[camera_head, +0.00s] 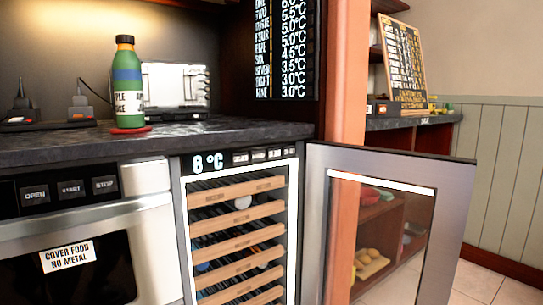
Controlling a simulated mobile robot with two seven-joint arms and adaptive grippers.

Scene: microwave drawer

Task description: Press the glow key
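A wine cooler (177,225) stands under the dark counter, with wooden shelf fronts (238,190) inside. Its top panel shows "8 °C" (208,162) and, to the right of that, a row of several small dark keys (258,155). The key labels are too small to read, so I cannot tell which one is the glow key. The cooler's glass door (452,225) hangs open to the right. A white light outline shows around the cooler opening. Neither of my grippers is in view.
A microwave drawer (150,235) with open, start and stop keys (70,188) is left of the cooler. A green bottle (126,85) stands on a red coaster on the counter (60,147). A temperature board (287,50) hangs above. The open door takes up the right side.

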